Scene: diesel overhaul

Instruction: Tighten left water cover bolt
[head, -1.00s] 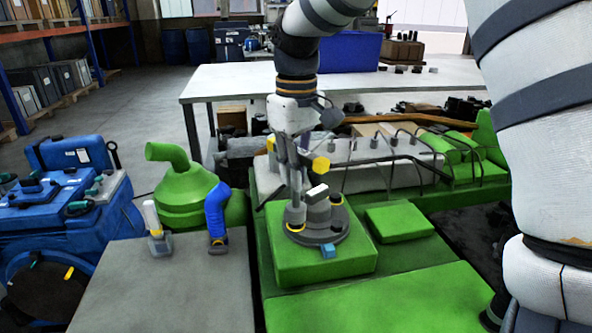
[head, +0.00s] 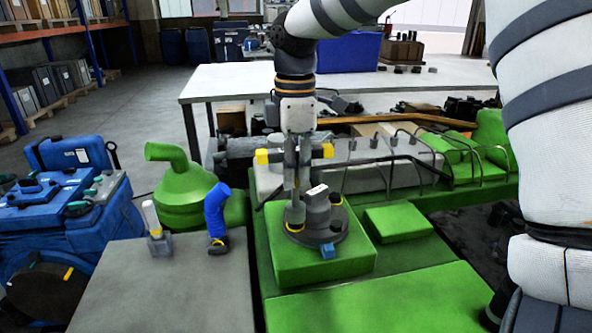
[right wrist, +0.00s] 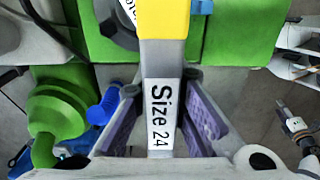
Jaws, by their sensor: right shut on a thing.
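My right gripper (head: 296,150) is shut on a grey T-shaped wrench (head: 328,150) with yellow ends. In the right wrist view the wrench (right wrist: 163,62) is marked "Size 24" and lies between the purple-padded fingers. In the head view its shaft runs upright down to the left bolt (head: 295,226) of the dark round water cover (head: 325,240). Whether the socket is fully seated on the bolt is hard to tell. The right bolt (head: 336,198) has a yellow mark and stands free. My left gripper is not in view.
The cover sits on a green block (head: 290,265). A blue elbow pipe (head: 216,210) and a small grey-and-white part (head: 156,225) stand on the grey table (head: 170,295) at left. A green pot-shaped part (head: 182,190) is behind them. Thin pipes (head: 385,160) run behind the cover.

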